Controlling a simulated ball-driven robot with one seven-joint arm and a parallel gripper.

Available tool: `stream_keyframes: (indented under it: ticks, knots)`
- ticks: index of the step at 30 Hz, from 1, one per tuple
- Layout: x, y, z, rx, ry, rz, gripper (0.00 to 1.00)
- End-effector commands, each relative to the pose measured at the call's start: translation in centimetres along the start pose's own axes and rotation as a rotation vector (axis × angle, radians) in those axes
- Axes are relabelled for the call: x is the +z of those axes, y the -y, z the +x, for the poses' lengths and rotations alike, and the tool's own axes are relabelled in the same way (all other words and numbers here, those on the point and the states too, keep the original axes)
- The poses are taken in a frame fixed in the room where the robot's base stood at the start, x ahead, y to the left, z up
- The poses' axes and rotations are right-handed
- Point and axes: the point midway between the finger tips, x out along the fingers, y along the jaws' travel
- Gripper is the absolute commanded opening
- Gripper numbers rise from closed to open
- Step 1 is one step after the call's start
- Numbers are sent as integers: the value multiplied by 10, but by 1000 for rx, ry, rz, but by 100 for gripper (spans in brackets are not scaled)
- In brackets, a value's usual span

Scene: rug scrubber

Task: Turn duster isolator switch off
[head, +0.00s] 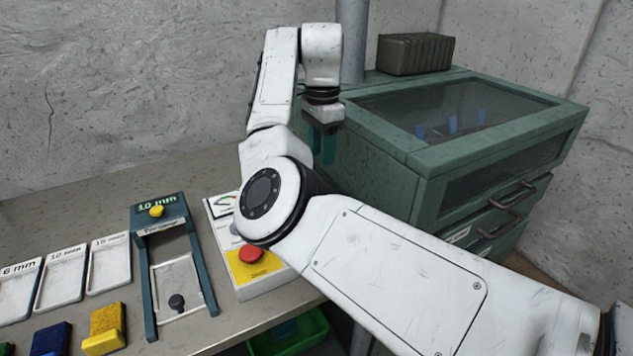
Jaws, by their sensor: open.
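I cannot make out a duster isolator switch; my arm hides part of the bench and the cabinet's near side. My gripper (322,148) hangs pointing down beside the left side of the green cabinet (400,140). Its teal fingers are open and I see nothing between them. A white control box (265,284) with a red button (250,253) on a yellow plate stands on the bench, partly behind my arm. A dial gauge (222,203) shows at its upper left.
The bench (90,200) carries a dark 10 mm frame (146,285), several labelled white trays (62,278) and a yellow block (106,325). A green bin (290,336) sits below the bench edge. A dark ribbed box (414,54) rests on the cabinet. Concrete walls stand behind.

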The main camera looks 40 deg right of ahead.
Motion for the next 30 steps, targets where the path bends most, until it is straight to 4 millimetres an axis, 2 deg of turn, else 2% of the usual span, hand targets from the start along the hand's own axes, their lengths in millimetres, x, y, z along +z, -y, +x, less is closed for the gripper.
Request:
stream_keyframes:
  ticks: [15, 21, 30]
  knots:
    - [0, -1, 85, 2, 1, -1, 43]
    - [0, -1, 100, 1, 0, -1, 43]
    - [0, -1, 103, 0, 0, -1, 43]
